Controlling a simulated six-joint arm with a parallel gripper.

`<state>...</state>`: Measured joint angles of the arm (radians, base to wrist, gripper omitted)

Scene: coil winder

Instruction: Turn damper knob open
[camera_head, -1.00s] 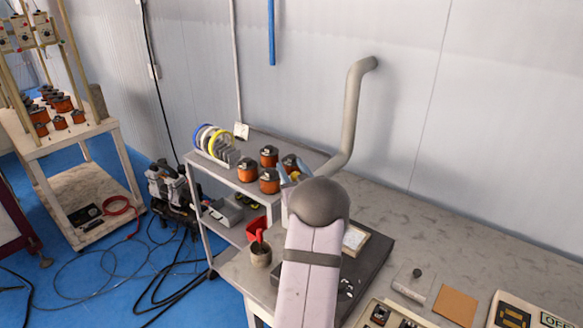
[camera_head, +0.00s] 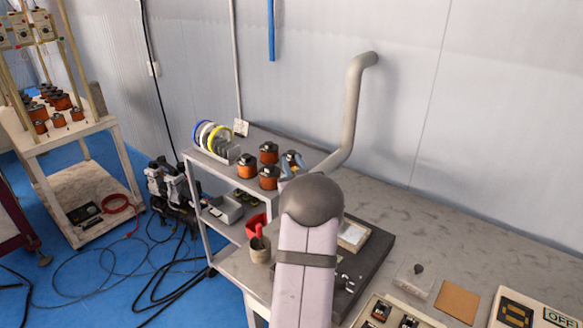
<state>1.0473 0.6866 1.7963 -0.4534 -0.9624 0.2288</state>
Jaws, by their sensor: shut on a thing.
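The grey bent pipe (camera_head: 352,110) comes out of the wall and runs down to the left behind my arm. No damper knob can be made out; the pipe's lower end is hidden by my arm. My gripper (camera_head: 291,160) shows only in part, as small blue-grey pieces just beyond my arm's dark round joint, left of the pipe's lower end. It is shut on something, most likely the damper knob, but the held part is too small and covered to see.
Orange coils (camera_head: 268,153) stand on the shelf just left of my gripper, beside a rack of coloured rings (camera_head: 214,141). A cup with a red tool (camera_head: 260,249) stands left of my arm.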

